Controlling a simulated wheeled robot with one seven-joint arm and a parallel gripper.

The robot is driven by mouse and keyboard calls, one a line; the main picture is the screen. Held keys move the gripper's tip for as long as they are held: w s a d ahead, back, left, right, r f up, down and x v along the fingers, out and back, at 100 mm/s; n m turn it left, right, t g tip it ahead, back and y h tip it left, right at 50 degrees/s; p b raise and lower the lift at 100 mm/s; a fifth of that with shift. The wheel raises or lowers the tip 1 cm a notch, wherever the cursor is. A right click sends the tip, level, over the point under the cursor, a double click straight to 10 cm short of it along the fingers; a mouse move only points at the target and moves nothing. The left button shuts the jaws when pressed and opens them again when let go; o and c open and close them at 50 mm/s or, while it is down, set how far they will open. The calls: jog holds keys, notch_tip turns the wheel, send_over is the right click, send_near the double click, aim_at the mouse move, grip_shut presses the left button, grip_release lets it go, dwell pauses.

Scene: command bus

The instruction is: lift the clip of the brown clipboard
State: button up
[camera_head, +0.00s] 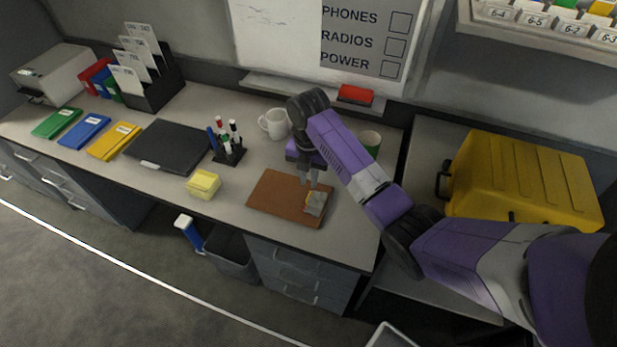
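The brown clipboard (275,197) lies flat on the desk, right of the middle. Its metal clip (315,204) is at the board's right end, grey with a yellowish part. My gripper (313,185) points down just above the clip, its fingertips at or very near the clip's back side. The fingers look slightly apart, but they are small here. I cannot tell whether they touch the clip or whether anything is between them. The clip looks tilted, though its exact angle is unclear.
A black closed laptop-like slab (168,146) lies left. A yellow case (525,185) fills the right side. The desk's front edge is close.

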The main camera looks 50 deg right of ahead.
aim_at(309, 196)
jog(key=shift+f+b, duration=2.25)
jog(key=shift+f, duration=1.05)
jog(key=shift+c, duration=0.2)
jog(key=c, duration=0.3)
grip_shut()
